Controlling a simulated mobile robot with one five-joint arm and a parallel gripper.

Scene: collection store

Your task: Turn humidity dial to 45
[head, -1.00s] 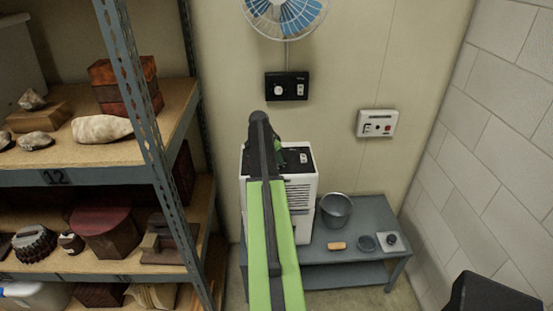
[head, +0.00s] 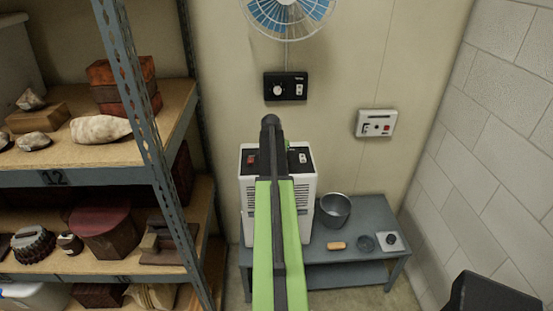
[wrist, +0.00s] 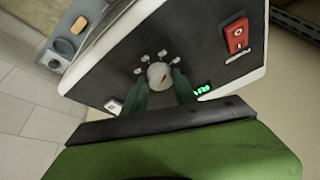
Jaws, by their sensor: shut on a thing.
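The dehumidifier (head: 306,190) is a white box with a black top panel, standing behind and under my arm in the head view. In the wrist view its panel shows a round, light dial (wrist: 157,72) with a small red mark and several pale dots around it. My gripper (wrist: 160,82) has its two dark green fingers on either side of the dial, shut on it. Green display digits (wrist: 202,90) show beside the right finger, partly hidden and not readable. In the head view my arm hides the dial and the gripper.
A red rocker switch (wrist: 237,35) sits on the same panel. A grey low table (head: 372,213) holds a metal bucket (head: 335,210) and small items. A black wall box (head: 286,87) and a white one (head: 376,124) hang behind. A loaded shelf (head: 75,176) stands left.

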